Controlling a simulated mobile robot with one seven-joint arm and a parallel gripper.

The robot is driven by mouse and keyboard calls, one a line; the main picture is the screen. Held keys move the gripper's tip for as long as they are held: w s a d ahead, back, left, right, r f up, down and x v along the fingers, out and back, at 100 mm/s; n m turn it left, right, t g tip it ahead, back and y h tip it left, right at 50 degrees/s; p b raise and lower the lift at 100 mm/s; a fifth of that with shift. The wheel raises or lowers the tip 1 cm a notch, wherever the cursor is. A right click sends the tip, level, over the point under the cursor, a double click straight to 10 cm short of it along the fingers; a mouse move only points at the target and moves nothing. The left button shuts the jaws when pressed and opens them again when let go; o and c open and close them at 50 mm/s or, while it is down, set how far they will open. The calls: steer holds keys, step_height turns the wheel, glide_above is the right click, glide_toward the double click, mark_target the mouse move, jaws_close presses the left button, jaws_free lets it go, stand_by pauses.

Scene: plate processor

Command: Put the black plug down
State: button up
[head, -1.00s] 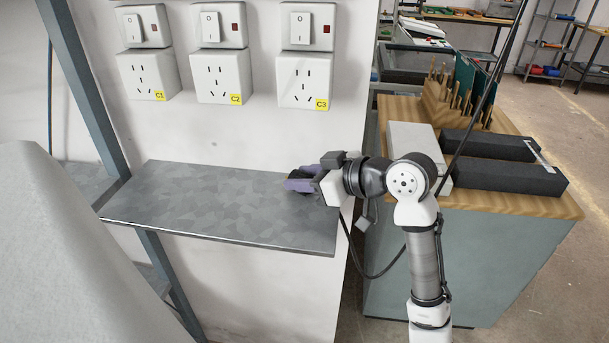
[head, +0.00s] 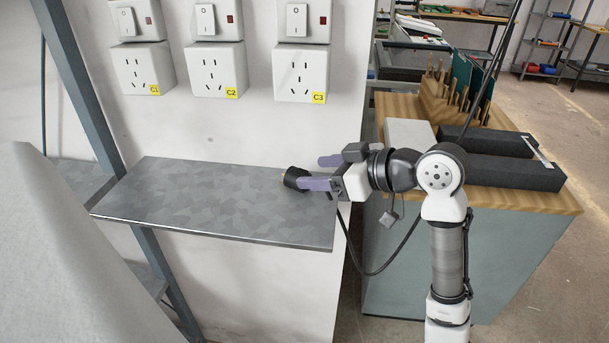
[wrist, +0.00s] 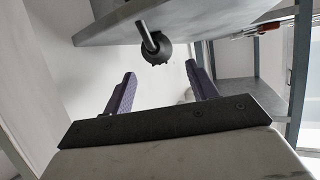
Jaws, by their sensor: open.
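The black plug (head: 295,178) lies on the grey metal shelf (head: 200,195) near its right end. A light-coloured spot shows at its left end. My gripper (head: 312,172) is open at the right end of the shelf, with its purple fingers spread. In the head view the near finger overlaps the plug's right side, so contact there is unclear. In the wrist view the plug (wrist: 158,48) sits beyond the fingertips, between their lines and apart from both fingers. My gripper (wrist: 160,70) holds nothing.
Sockets C1 (head: 143,70), C2 (head: 216,70) and C3 (head: 300,73) are on the wall above the shelf. The shelf's left and middle are clear. A black cable (head: 385,268) hangs beside a wooden-topped cabinet (head: 530,200) at right.

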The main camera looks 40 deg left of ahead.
steer(key=b+v, duration=0.1)
steer(key=v, duration=0.6)
steer(key=shift+d, duration=0.15)
steer(key=shift+r, duration=0.1)
